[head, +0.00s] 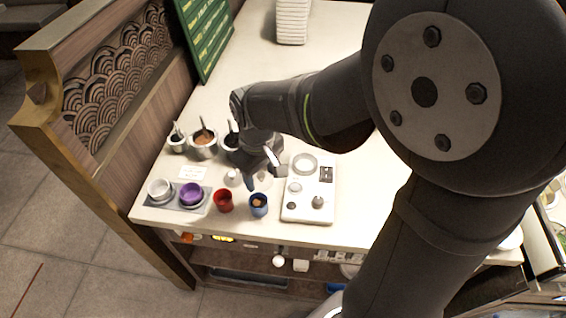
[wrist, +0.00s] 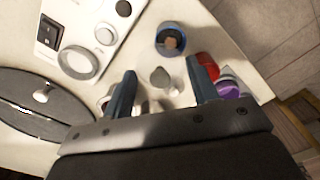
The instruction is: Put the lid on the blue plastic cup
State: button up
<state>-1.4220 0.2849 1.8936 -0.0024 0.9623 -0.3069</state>
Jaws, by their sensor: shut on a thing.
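The blue plastic cup (head: 258,206) stands upright near the table's front edge, with brown contents showing in its open top. It also shows at the top of the wrist view (wrist: 170,39). My gripper (head: 262,174) is above the table just behind the cup. In the wrist view its dark blue fingers (wrist: 161,85) stand apart, shut on what appears to be the lid, a pale piece with a grey knob (wrist: 160,77). The lid's rim is hard to make out. The lid is apart from the cup.
A red cup (head: 223,202) stands left of the blue cup. A purple bowl (head: 190,193) and a white bowl (head: 159,189) sit further left on a grey tray. A white panel (head: 296,212) with knobs lies to the right. Several metal pots (head: 203,148) stand behind on the left.

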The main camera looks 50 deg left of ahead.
jog(key=shift+s, duration=0.8)
jog(key=shift+f, duration=3.1)
jog(key=shift+f, duration=0.2)
jog(key=o, duration=1.5)
jog(key=shift+r, duration=0.1)
jog(key=shift+r, duration=3.45)
